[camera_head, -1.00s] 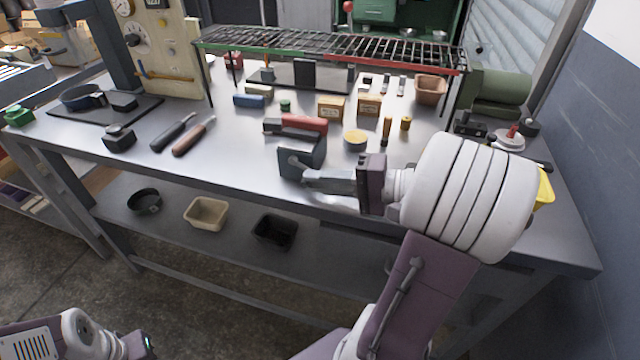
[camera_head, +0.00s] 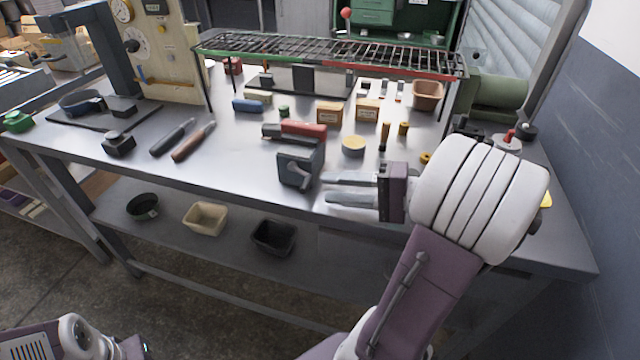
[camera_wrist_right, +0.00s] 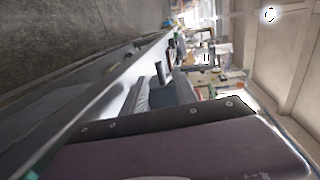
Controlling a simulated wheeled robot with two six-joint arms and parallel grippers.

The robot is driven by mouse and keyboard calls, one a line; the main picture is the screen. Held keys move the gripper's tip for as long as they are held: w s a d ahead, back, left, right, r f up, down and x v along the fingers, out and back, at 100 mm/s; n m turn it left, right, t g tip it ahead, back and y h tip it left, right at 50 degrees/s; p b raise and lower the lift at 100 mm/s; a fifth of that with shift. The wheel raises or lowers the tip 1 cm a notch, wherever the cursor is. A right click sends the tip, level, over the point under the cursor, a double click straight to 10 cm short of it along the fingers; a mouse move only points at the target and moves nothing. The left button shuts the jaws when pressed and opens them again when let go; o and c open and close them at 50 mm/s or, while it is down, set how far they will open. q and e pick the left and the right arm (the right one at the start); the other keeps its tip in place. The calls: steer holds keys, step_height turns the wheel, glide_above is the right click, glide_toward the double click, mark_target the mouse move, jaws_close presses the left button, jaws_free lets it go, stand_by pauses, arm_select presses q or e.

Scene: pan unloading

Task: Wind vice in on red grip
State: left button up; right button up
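The vice (camera_head: 301,163) is a dark grey block at the front edge of the bench, with a small light grey handle on its front face. The red grip (camera_head: 304,130) lies at the vice's upper back side; I cannot tell how tightly the jaws hold it. My right gripper (camera_head: 326,187) is open and empty, its two grey fingers pointing left, just right of the vice and apart from the handle. In the right wrist view the fingers are seen nearly edge-on and details are unclear. Only part of my left arm shows at the lower left; its gripper is out of view.
Behind the vice stand small boxes (camera_head: 329,113), a yellow-topped tin (camera_head: 353,145) and a wire rack (camera_head: 330,52). Two handled tools (camera_head: 194,141) and a dark block (camera_head: 118,143) lie to the left. Bins (camera_head: 205,218) stand on the lower shelf. Bench front left of the vice is clear.

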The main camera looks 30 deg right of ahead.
steer(key=v, duration=0.5)
steer(key=shift+p, duration=0.35)
